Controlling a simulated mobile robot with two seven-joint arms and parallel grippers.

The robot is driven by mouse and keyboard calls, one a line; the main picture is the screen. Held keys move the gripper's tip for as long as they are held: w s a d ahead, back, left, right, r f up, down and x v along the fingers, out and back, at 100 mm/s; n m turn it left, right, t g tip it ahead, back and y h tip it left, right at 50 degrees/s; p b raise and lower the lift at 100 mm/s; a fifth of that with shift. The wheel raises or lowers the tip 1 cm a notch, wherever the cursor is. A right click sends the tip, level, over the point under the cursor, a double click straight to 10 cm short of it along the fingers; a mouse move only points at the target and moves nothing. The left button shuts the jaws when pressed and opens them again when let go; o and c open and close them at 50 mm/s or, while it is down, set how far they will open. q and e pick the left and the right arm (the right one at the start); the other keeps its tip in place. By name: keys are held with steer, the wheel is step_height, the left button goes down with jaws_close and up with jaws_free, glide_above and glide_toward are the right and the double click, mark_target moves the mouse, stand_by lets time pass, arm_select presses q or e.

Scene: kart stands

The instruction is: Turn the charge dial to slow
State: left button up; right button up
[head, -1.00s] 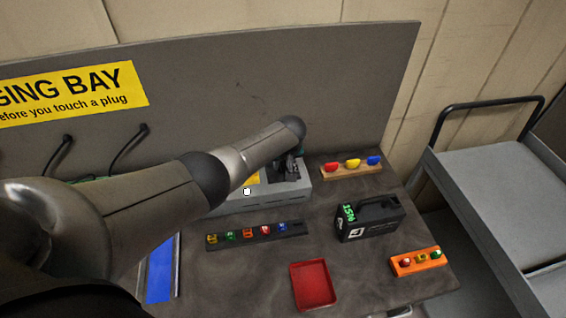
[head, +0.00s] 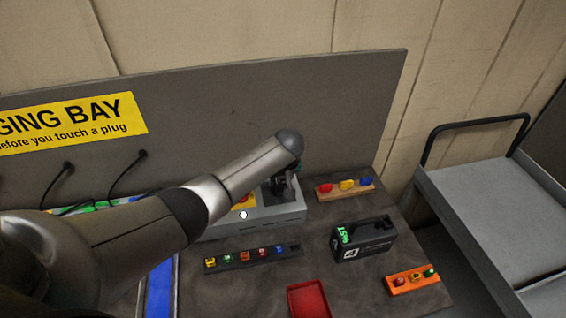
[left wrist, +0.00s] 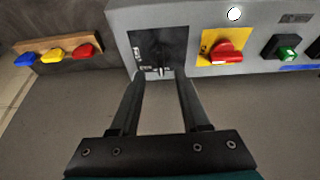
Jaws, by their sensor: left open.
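The charge dial looks to be the small knob (left wrist: 160,71) on a black plate (left wrist: 158,45) on the grey charger box (left wrist: 120,22) in the left wrist view. Its lettering is too small to read. My left gripper (left wrist: 161,78) is open, its two fingertips on either side of the knob near the plate's lower edge. I cannot tell whether they touch it. In the head view my left gripper (head: 284,182) is at the right end of the charger box (head: 270,220), and my arm hides part of the box. My right gripper is not in view.
A red rotary switch (left wrist: 226,52) on a yellow plate and a green switch (left wrist: 287,53) sit beside the dial. The bench holds a black battery (head: 363,240), a wooden block with coloured knobs (head: 345,193), an orange block (head: 412,285) and a red tray (head: 308,300). A cart (head: 490,210) stands right.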

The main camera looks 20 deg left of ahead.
arm_select(q)
steer(key=p+v, duration=0.1)
steer(key=v, duration=0.8)
steer(key=shift+f, duration=0.1)
stand_by(0.3)
